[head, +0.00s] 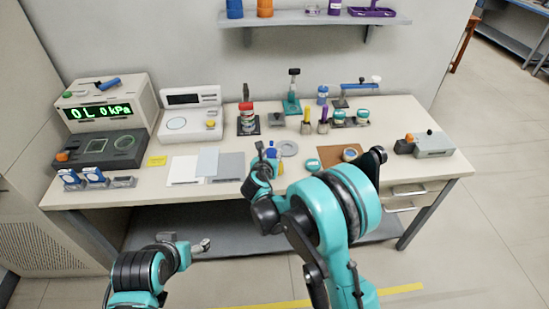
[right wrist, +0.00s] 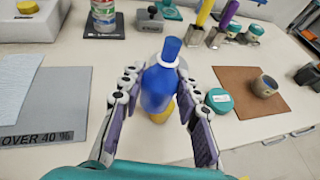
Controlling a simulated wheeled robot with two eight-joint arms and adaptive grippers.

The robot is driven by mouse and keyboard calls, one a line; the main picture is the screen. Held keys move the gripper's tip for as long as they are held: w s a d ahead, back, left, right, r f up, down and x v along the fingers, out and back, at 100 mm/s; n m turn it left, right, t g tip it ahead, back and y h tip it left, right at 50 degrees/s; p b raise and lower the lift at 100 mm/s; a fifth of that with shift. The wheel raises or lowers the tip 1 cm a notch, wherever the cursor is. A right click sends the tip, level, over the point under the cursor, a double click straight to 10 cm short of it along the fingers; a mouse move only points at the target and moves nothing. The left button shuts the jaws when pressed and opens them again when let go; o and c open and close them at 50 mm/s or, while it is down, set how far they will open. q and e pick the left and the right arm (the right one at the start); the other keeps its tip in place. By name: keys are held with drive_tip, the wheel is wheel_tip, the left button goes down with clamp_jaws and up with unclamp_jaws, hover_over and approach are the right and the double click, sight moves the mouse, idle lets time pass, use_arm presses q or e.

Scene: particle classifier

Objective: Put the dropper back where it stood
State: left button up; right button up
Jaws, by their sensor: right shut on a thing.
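The blue dropper (right wrist: 157,88), with a white collar and a blue top, stands about upright between the fingers of my right gripper (right wrist: 158,72) in the right wrist view. My right gripper is shut on it, over the front of the table. A yellow part shows just below the dropper; I cannot tell whether it belongs to it. In the head view the dropper (head: 271,150) is small and partly behind my right gripper (head: 267,158). My left gripper (head: 190,245) is low in front of the table, away from the objects, and its finger opening is unclear.
A brown mat (right wrist: 236,90) with a small cup (right wrist: 265,86) and a teal-lidded jar (right wrist: 219,101) are to the right. Grey sheets (right wrist: 47,105) lie to the left. Tubes in stands (right wrist: 225,22) are behind.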

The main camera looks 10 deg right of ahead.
drive_tip(key=w+a+f, duration=0.1)
drive_tip(key=a, duration=0.1)
drive_tip(key=w+a+f+b, duration=0.1)
drive_tip(key=a+f, duration=0.1)
drive_tip(key=w+a+f+b, duration=0.1)
drive_tip(key=a, duration=0.1)
drive_tip(key=shift+w+a+f, duration=0.25)
drive_tip(key=shift+f, duration=0.05)
drive_tip(key=shift+f+b, duration=1.1)
drive_tip(key=shift+f, duration=0.8)
drive_tip(key=shift+f, duration=0.15)
drive_tip(key=o, duration=1.2)
drive_tip(key=shift+c, duration=0.2)
